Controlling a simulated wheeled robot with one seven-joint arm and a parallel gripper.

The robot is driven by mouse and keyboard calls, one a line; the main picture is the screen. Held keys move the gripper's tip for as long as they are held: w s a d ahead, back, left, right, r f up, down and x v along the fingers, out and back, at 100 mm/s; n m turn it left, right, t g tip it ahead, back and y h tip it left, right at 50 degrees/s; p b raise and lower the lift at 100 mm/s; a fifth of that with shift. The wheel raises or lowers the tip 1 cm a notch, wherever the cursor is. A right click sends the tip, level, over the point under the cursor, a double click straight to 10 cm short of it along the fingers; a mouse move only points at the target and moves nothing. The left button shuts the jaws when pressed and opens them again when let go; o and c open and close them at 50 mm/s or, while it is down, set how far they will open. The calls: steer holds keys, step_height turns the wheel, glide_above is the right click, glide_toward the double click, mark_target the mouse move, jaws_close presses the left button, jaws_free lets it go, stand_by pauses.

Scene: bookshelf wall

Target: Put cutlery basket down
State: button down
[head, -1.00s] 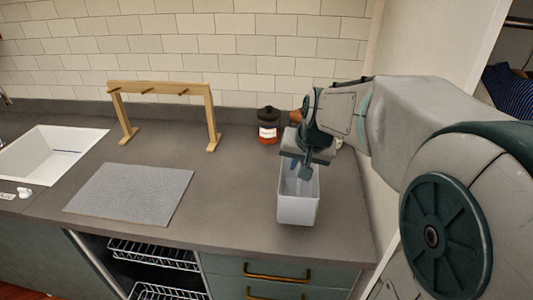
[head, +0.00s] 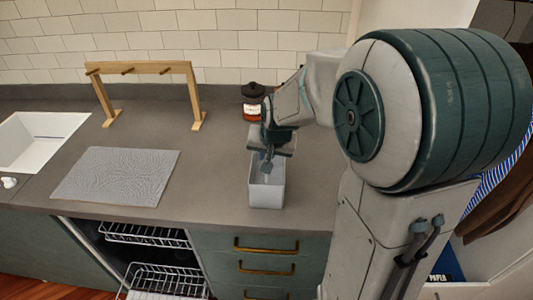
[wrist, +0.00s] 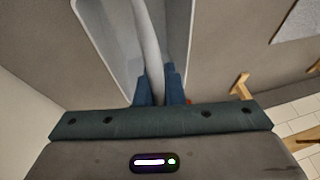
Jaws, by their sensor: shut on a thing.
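The cutlery basket (head: 267,194) is a light grey, open-topped box at the right part of the grey counter (head: 218,180), close to its front edge. It looks upright; I cannot tell whether its base touches the counter. My gripper (head: 267,166) reaches down into its top from behind. In the wrist view the blue fingertips of my gripper (wrist: 160,88) are shut on the basket's pale central strip, with the basket (wrist: 97,30) walls on both sides. The basket's far side is partly hidden by my gripper.
A dark-lidded jar (head: 253,101) stands behind the basket. A grey mat (head: 117,176) lies to the left, with a wooden rack (head: 140,68) behind it and a white sink (head: 45,140) at far left. Below is an open dishwasher with wire racks (head: 145,235). Counter between mat and basket is clear.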

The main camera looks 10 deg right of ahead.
steer(key=c, duration=1.5)
jaws_free()
steer(key=shift+f, duration=0.1)
steer(key=shift+c, duration=0.2)
steer(key=shift+r, duration=0.5)
steer(key=a+v, duration=0.1)
steer(key=v, duration=1)
steer(key=s+f+n+g, duration=0.1)
steer(key=s+f+n, duration=0.1)
steer(key=s, duration=0.6)
steer(key=s+d+f+n+g, duration=0.1)
steer(key=s+f, duration=0.3)
steer(key=s, duration=0.4)
steer(key=shift+f+n+h, duration=0.2)
steer(key=shift+n+h, duration=0.1)
steer(key=shift+n, duration=0.2)
steer(key=shift+s, duration=0.1)
